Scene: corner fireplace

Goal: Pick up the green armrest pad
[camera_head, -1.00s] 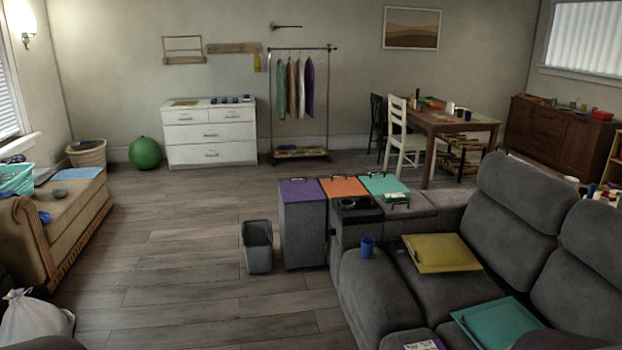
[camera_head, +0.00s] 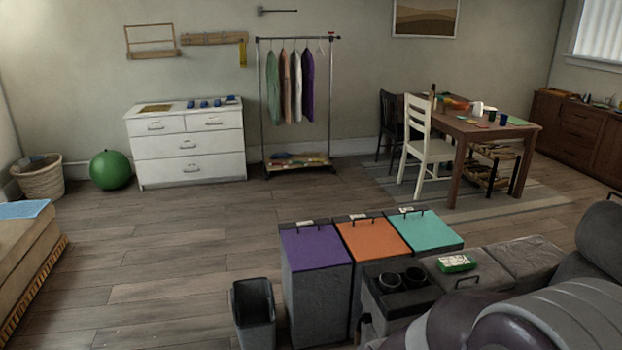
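A small green item with a pale label on top (camera_head: 457,262) lies on the grey sofa section (camera_head: 470,280), right of the dark cup-holder console (camera_head: 400,296). It is the only small green thing there; I cannot tell for sure whether it is the armrest pad. A teal-green lid or pad (camera_head: 426,231) tops the rightmost of the three grey bins behind the console. A large rounded grey and purple shape, probably part of my arm, covers the lower right corner and hides much of the sofa. Neither gripper shows.
Purple (camera_head: 314,246) and orange (camera_head: 373,238) lids top the other two bins. An open grey waste bin (camera_head: 253,312) stands left of them. A white chair (camera_head: 426,145) and a wooden table (camera_head: 480,128) stand behind. The floor at centre left is clear.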

